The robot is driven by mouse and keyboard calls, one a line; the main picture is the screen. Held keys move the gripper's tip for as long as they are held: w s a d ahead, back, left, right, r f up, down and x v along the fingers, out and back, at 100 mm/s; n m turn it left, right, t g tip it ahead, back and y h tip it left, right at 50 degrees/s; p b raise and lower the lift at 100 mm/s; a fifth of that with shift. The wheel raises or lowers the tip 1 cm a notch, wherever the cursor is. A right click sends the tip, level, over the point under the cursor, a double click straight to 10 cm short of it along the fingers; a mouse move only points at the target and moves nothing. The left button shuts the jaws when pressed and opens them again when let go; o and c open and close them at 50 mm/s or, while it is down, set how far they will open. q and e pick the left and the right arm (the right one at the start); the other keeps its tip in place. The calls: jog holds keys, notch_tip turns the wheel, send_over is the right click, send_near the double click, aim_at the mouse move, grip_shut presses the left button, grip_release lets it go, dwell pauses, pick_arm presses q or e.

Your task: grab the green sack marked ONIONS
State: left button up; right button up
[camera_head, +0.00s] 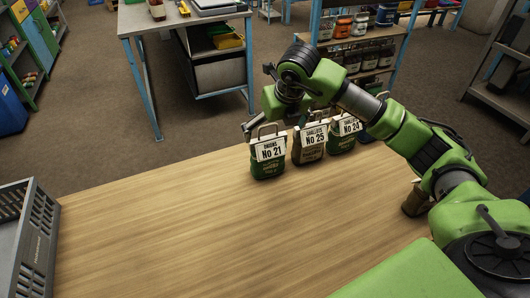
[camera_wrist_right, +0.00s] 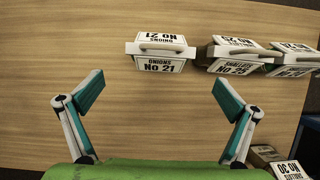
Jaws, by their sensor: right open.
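The green sack marked ONIONS No 21 (camera_head: 268,168) stands upright near the far edge of the wooden table, leftmost of a row. It has a white label and a loop handle on top. In the right wrist view, the ONIONS sack (camera_wrist_right: 160,65) is seen from above, ahead of the gap between my fingers. My right gripper (camera_wrist_right: 158,84) is open and empty, with the two teal-padded fingers wide apart. In the head view the right gripper (camera_head: 272,122) hangs above and around the back of the sack, partly hidden by its own arm. My left gripper is not in view.
A brown SHALLOTS No 25 sack (camera_head: 309,154) and a green No 24 sack (camera_head: 341,146) stand close to the right. Another brown sack (camera_head: 415,201) is partly behind my arm. A grey crate (camera_head: 38,235) sits at left. The table's middle is clear.

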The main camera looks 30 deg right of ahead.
aim_at(269, 141)
jog(key=p+x, duration=0.1)
jog(key=x, duration=0.5)
jog(key=shift+w+f+p, duration=0.4)
jog(key=shift+f+p, duration=0.05)
jog(key=shift+p, duration=0.05)
jog(key=p+x, duration=0.1)
jog(key=x, duration=0.3)
jog(key=shift+w+d, duration=0.1)
jog(key=shift+w, duration=0.15)
jog(key=shift+r, duration=0.2)
jog(key=c, duration=2.1)
